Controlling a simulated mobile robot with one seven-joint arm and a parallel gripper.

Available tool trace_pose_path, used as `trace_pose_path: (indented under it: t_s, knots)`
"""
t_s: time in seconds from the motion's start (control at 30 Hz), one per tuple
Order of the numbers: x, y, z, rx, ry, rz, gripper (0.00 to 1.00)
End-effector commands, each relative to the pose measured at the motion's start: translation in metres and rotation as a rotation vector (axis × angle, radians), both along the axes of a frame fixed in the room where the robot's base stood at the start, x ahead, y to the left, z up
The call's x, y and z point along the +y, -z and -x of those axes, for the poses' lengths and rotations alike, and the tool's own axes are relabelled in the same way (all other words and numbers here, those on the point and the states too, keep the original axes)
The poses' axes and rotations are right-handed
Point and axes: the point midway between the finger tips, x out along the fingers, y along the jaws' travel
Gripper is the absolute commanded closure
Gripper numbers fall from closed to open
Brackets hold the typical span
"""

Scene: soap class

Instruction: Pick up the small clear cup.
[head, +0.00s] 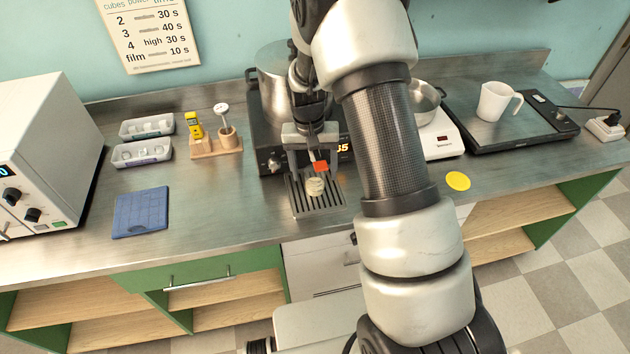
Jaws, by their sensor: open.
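A small pale, see-through cup (315,187) stands on the slatted dark tray (331,201) at the front of a black machine in the middle of the counter. My gripper (314,160) points down just above and behind the cup and is open, with nothing seen between its fingers. A small red-orange patch (321,166) shows beside the fingertips; I cannot tell what it belongs to. The fingers are small in this view, and the gap between them and the cup is hard to judge.
My arm hides part of the counter right of the tray. A steel pot (268,92) stands behind the gripper. A white scale (440,138), yellow disc (458,181) and white mug (496,101) are to the right. A blue mat (141,212) and wooden holder (215,146) are to the left.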

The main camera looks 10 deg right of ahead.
Motion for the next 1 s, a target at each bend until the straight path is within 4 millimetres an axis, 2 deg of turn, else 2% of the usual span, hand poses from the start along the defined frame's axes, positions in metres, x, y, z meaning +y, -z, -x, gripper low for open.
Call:
trace_pose_path:
  t_s: [0.23,0.27,0.6,1.0]
  knots:
    - [-0.0002,0.0029,0.0001,0.0,0.0,0.0,0.32]
    - [-0.0002,0.0028,0.0001,0.0,0.0,0.0,0.35]
    - [-0.0002,0.0023,-0.0001,0.0,0.0,0.0,0.92]
    - [-0.0002,-0.0013,-0.0003,-0.001,0.0,0.0,0.92]
